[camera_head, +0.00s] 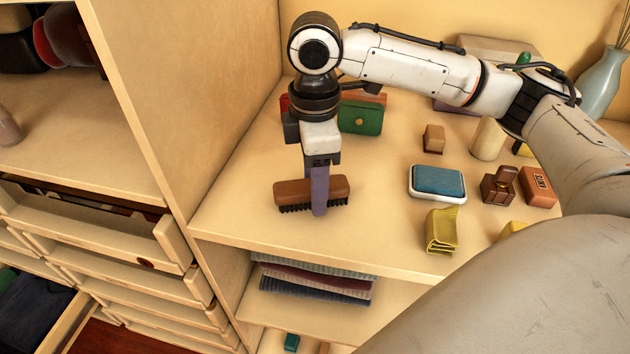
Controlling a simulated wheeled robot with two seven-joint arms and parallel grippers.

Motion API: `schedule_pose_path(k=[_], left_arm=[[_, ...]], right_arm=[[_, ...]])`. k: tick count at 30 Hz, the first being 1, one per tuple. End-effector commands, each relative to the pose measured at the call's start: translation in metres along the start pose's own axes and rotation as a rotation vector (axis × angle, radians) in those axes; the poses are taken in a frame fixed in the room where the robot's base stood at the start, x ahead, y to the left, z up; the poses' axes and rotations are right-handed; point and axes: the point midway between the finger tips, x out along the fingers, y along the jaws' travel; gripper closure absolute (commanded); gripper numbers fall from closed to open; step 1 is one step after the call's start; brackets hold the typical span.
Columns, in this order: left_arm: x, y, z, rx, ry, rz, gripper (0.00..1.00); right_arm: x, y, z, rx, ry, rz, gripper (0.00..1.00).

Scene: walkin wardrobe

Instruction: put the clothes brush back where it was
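The clothes brush (291,192) has a brown wooden back and dark bristles pointing down. It is level, over the left part of the wooden counter (250,225), near its front edge. My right gripper (319,200) comes down on it from above, with one purple finger across the brush's near side. The other finger is hidden behind the brush. The gripper looks shut on the brush near its middle. I cannot tell whether the bristles touch the counter. My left gripper is not in view.
A green purse (361,117) stands behind the brush. To the right are a blue-topped pad (438,181), a yellow folded item (441,231), a brown box (538,187) and a small wooden block (433,139). A tall divider rises at left. Counter between brush and pad is clear.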

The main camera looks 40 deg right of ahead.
Motion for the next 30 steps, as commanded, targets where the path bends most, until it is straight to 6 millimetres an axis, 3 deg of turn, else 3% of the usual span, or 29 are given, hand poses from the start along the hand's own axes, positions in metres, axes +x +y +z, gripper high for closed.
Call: schedule_pose_path(k=[5, 18, 24, 30], left_arm=[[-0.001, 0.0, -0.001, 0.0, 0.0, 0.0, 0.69], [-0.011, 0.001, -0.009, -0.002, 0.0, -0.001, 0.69], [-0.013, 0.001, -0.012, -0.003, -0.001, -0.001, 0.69], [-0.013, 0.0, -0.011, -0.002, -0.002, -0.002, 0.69]], right_arm=[[-0.018, 0.001, -0.001, 0.001, 0.003, 0.003, 0.47], [-0.108, 0.001, -0.001, 0.001, 0.002, 0.003, 0.47], [-0.122, 0.001, 0.0, 0.001, 0.0, 0.0, 0.47], [-0.123, 0.0, 0.0, 0.001, 0.0, -0.001, 0.47]])
